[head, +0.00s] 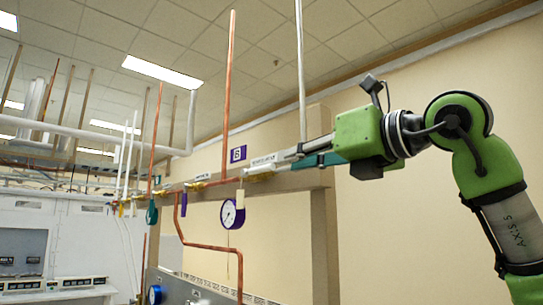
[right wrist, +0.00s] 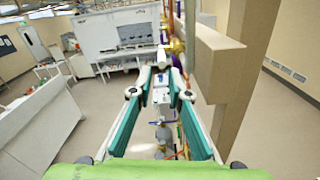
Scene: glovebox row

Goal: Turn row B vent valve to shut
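My right gripper (head: 292,160) reaches in from the right in the head view, level with the pipe run along the beam. In the right wrist view my right gripper (right wrist: 161,92) has its two teal-lined fingers apart. A white and blue piece (right wrist: 161,80) shows between the fingertips; I cannot tell whether they touch it. A purple sign (head: 238,153) with a white character stands above the pipe, just left of the gripper. A brass fitting (head: 195,186) sits on the pipe further left. I cannot tell which part is the row B vent valve, or its handle position. My left gripper is not in view.
A round gauge with a purple rim (head: 232,214) hangs below the beam (head: 288,181). Copper pipes (head: 229,90) run up and down nearby. A post (right wrist: 236,80) stands close on the right in the right wrist view. Open floor (right wrist: 275,125) lies beyond it.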

